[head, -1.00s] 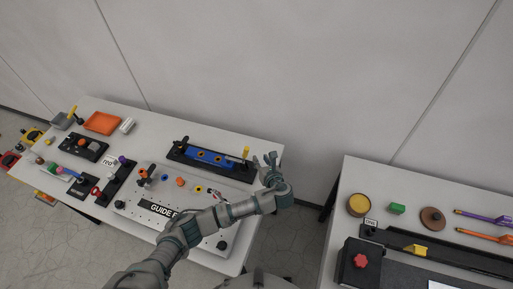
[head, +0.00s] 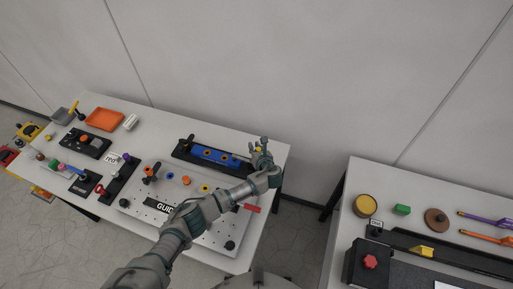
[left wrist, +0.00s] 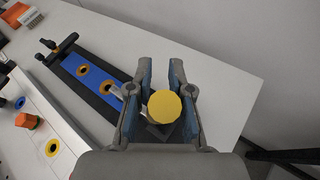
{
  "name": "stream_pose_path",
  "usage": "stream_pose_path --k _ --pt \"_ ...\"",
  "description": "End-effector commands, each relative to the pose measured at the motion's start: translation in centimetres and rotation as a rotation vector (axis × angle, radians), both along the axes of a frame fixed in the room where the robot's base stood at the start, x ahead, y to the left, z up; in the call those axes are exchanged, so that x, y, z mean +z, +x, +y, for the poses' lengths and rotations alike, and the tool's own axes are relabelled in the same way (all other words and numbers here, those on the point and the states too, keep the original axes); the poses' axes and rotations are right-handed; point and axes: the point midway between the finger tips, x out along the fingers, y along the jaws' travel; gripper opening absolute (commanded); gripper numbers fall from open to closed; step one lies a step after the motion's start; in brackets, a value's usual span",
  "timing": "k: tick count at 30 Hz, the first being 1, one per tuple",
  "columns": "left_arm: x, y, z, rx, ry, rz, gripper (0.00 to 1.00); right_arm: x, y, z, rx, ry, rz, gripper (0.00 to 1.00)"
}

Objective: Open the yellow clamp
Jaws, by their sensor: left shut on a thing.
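The yellow clamp shows as a round yellow knob (left wrist: 165,107) in the left wrist view, between the two fingers. It also shows in the head view as a small yellow top (head: 258,148) at the right end of a black fixture (head: 182,152) that carries a blue bar (head: 214,156). My left gripper (head: 262,152) is at that end of the fixture. Its fingers (left wrist: 163,95) are shut on the yellow clamp, one on each side of the knob. The lower part of the clamp is hidden beneath the knob. My right gripper is not in view.
A white guide plate (head: 150,210) with plugs and knobs lies in front of the fixture, partly under my left arm. An orange tray (head: 104,119) sits at the far left. A second table (head: 345,212) stands at the right across a gap. A wall rises behind.

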Motion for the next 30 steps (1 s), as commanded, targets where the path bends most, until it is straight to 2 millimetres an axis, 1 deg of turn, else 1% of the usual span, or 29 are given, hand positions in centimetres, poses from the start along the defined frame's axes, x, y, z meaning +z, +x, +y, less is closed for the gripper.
stream_pose_path --k 1,3,6,8,11,18,21,26,30 --pt "-0.3 -0.1 0.3 0.006 0.004 0.005 0.00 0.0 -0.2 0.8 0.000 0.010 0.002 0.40" --pt "-0.4 -0.1 0.3 0.008 0.006 0.008 0.00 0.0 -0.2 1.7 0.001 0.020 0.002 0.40" --pt "-0.6 -0.2 0.1 0.012 0.014 0.010 0.00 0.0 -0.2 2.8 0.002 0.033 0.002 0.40" --pt "-0.6 -0.3 0.0 0.014 0.018 0.012 0.00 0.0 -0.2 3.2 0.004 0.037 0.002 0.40" --pt "-0.7 -0.5 -0.2 0.015 0.021 0.014 0.00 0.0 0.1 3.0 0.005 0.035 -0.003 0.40" --pt "-0.9 -0.6 -0.5 0.010 0.024 0.014 0.00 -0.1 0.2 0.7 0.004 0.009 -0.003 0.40" --pt "-0.9 -0.7 -0.7 0.008 0.042 0.007 0.00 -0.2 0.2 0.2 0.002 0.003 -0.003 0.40" --pt "-1.1 -1.0 -1.4 0.006 0.115 -0.017 0.00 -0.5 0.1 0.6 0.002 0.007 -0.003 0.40" --pt "-1.5 -1.3 -2.2 0.009 0.209 -0.048 0.00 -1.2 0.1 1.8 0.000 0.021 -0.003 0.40"
